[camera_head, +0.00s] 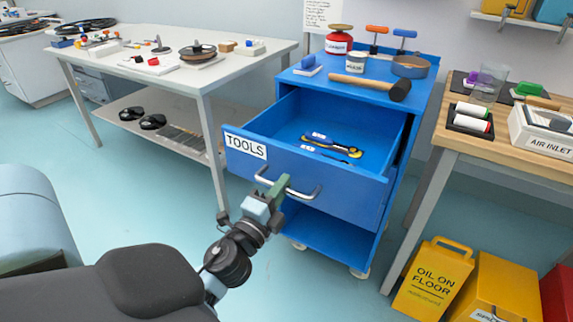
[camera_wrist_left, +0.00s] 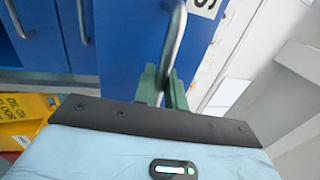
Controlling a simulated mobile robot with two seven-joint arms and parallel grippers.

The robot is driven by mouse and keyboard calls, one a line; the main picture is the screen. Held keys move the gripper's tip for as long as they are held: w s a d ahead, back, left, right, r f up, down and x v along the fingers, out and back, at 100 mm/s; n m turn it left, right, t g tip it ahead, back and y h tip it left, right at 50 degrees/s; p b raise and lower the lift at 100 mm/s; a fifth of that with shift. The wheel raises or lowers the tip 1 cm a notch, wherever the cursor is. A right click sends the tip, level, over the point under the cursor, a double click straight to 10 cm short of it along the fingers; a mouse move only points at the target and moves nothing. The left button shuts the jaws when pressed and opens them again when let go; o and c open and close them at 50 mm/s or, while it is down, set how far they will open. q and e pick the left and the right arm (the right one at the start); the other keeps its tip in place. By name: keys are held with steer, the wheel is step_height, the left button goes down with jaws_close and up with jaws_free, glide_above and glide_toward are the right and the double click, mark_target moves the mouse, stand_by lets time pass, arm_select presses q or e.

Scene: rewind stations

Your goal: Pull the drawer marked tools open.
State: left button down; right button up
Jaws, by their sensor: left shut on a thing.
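The blue drawer (camera_head: 330,188) with the white label TOOLS (camera_head: 245,145) stands pulled out of the blue cart (camera_head: 374,94). Several tools (camera_head: 328,143) lie inside on its floor. My left gripper (camera_head: 276,188) is shut on the left part of the drawer's metal handle (camera_head: 305,194). In the left wrist view the green fingers (camera_wrist_left: 163,85) close around the handle bar (camera_wrist_left: 174,40), and part of the label (camera_wrist_left: 203,5) shows above. The right gripper is in neither view.
A white table (camera_head: 170,75) is at left, a wooden bench (camera_head: 505,150) at right. A yellow OIL ON FLOOR sign (camera_head: 435,278) stands on the floor.

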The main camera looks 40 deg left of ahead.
arm_select(q)
steer(key=shift+s+d, duration=0.1)
steer(key=shift+s, duration=0.4)
steer(key=c, duration=1.6)
jaws_free()
steer(key=shift+o, duration=0.2)
steer(key=b+v, duration=0.2)
steer(key=v, duration=0.5)
steer(key=shift+s, duration=0.35)
